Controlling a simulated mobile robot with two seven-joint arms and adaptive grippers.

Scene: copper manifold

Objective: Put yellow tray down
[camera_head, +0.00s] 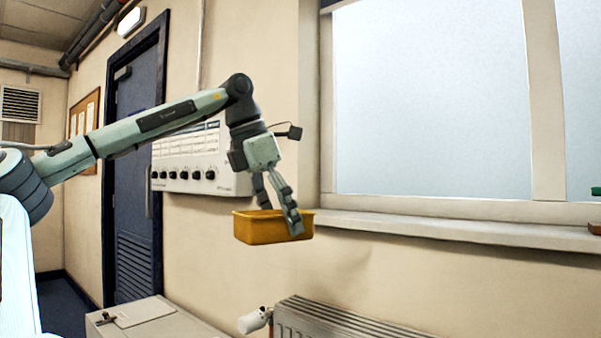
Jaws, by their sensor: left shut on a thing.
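The yellow tray (262,230) is a small, deep, orange-yellow box, held roughly level in the air in front of the wall, left of the window. My left gripper (281,220) points down and is shut on the tray, with one finger over its near wall towards the right end. The other finger reaches behind the tray's near rim, and its tip is hidden. My right gripper is not in view.
A window sill (470,232) runs along the right. A radiator (335,320) with a white valve (254,320) is below the tray. A pale cabinet top (160,318) stands lower left. A control panel (185,165) and a dark door (134,180) are behind my arm.

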